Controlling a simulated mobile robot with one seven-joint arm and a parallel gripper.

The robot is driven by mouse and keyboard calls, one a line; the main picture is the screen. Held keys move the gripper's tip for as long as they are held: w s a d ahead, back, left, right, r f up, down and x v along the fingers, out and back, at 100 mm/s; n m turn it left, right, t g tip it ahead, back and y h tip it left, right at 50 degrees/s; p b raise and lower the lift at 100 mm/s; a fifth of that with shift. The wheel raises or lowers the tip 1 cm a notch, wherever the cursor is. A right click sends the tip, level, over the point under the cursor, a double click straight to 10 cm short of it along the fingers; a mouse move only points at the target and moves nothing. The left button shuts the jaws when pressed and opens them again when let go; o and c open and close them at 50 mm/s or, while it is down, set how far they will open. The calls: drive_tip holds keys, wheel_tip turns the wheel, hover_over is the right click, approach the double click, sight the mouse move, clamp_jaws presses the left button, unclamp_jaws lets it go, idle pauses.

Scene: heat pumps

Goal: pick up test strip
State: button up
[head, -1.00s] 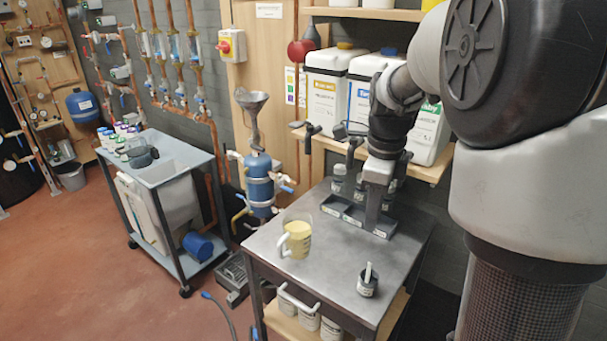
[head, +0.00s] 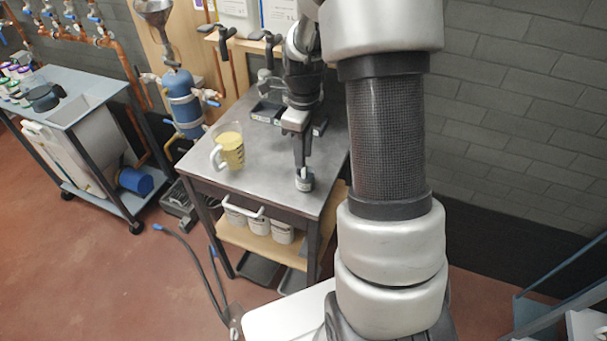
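A small dark pot with a pale label (head: 304,182) stands near the front right corner of the grey metal table. A pale test strip (head: 304,172) shows as a small light patch at the pot's mouth; most of it is hidden or too small to make out. My gripper (head: 301,160) points down directly over the pot, with its fingertips at or just above the strip. I cannot tell whether the fingers are apart or closed on the strip.
A clear jug with yellow liquid (head: 229,150) stands on the metal table (head: 262,178), left of the pot. A dark tray (head: 268,112) lies at the back, behind my gripper. A blue vessel (head: 183,103) stands left of the table, and a trolley (head: 75,105) farther left.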

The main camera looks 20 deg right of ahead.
sight(304, 175)
wheel_tip(304, 175, down, 5)
drive_tip(key=shift+r, duration=0.1)
clamp_jaws()
idle(0.3)
